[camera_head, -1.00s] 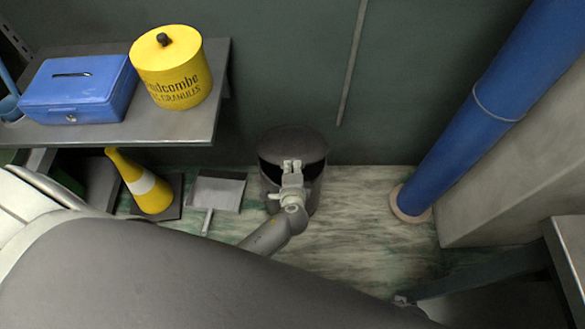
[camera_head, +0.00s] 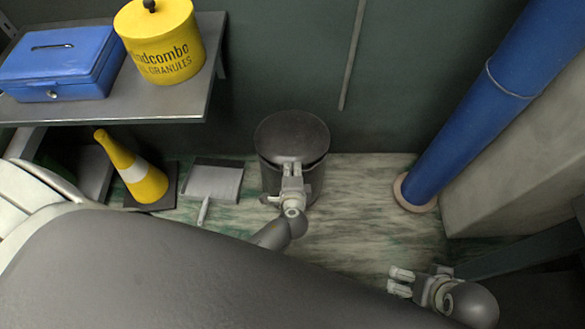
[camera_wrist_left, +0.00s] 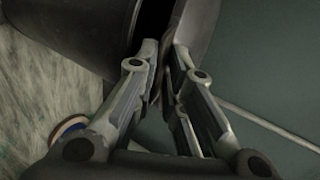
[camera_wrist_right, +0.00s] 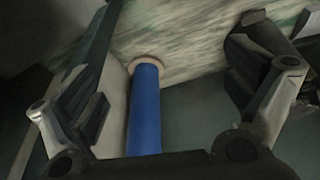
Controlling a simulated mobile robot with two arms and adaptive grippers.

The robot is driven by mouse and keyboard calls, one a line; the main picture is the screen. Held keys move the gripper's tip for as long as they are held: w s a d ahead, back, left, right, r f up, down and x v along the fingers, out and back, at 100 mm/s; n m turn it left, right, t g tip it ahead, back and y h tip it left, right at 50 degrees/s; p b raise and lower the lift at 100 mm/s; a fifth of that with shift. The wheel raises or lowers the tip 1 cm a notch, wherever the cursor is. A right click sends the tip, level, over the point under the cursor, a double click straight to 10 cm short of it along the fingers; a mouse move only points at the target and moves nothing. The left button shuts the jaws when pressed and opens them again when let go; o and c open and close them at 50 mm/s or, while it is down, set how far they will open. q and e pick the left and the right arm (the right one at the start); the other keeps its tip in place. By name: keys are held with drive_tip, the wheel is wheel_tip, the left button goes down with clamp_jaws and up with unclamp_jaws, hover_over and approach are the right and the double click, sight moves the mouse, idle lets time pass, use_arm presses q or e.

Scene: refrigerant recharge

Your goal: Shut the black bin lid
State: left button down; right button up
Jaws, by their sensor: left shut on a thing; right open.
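The black bin (camera_head: 272,183) stands on the floor against the dark green wall. Its round lid (camera_head: 290,130) sits over the top, tilted, with a dark gap between lid and rim near the gripper. My left gripper (camera_head: 291,168) is at the near edge of the lid. In the left wrist view, its fingers (camera_wrist_left: 163,75) are shut on the lid's edge (camera_wrist_left: 196,25), and the bin's wall (camera_wrist_left: 70,35) is apart from the lid there. My right gripper (camera_head: 400,282) is open and empty at the lower right, away from the bin.
A dustpan (camera_head: 214,181) and a yellow cone (camera_head: 140,178) stand left of the bin. Above them is a shelf (camera_head: 160,108) with a blue cash box (camera_head: 62,62) and yellow tub (camera_head: 160,45). A blue pipe (camera_head: 470,110) rises at right. Floor right of the bin is clear.

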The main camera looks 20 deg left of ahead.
use_arm(q)
drive_tip(key=shift+s+f+b, duration=0.15)
drive_tip(key=shift+f+b, duration=0.45)
drive_tip(key=shift+f, duration=0.3)
use_arm(e)
drive_tip(key=shift+v, duration=1)
drive_tip(key=shift+s+d, duration=0.1)
drive_tip(key=shift+s, duration=0.05)
use_arm(q)
drive_tip(key=c, duration=1.7)
unclamp_jaws()
drive_tip(key=shift+o, duration=0.2)
drive_tip(key=v, duration=1.2)
drive_tip(key=shift+a, duration=0.1)
